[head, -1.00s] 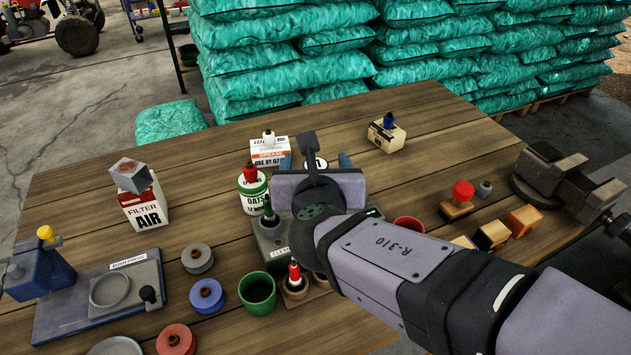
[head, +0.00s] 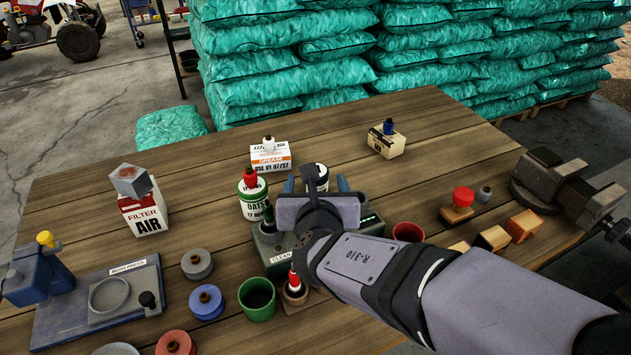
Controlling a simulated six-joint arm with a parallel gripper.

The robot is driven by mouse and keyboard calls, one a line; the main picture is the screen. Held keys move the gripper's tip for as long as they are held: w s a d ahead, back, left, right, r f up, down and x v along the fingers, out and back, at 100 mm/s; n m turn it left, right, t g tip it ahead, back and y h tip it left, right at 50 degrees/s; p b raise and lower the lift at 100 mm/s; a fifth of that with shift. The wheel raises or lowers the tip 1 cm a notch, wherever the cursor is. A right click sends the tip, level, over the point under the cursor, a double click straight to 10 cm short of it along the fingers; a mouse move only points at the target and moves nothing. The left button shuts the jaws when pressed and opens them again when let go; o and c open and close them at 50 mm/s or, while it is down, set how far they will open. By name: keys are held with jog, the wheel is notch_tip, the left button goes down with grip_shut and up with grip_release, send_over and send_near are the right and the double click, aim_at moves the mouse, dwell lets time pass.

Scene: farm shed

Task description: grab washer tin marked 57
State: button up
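A small white tin with a dark rim (head: 317,174) stands behind my gripper in the head view. Only its upper part shows, and dark marks on its face are too covered to read as 57. My gripper (head: 316,184) is low over the table, with one blue finger on the left and one on the right of this tin in the picture. The fingers look apart, with gaps between them and the tin. The gripper body hides the lower tin and the fingers' lower parts, so contact cannot be seen. No readable 57 shows anywhere.
A green-and-white OATS tin (head: 252,199) with a red-handled stamp stands close left. A grease box (head: 270,157) is behind it. A green cup (head: 257,299), a red cup (head: 408,232) and a grey machine (head: 272,252) stand nearby.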

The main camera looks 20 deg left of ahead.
jog(key=shift+x, duration=2.55)
jog(key=shift+d, duration=0.1)
jog(key=shift+r, duration=0.1)
jog(key=c, duration=1.2)
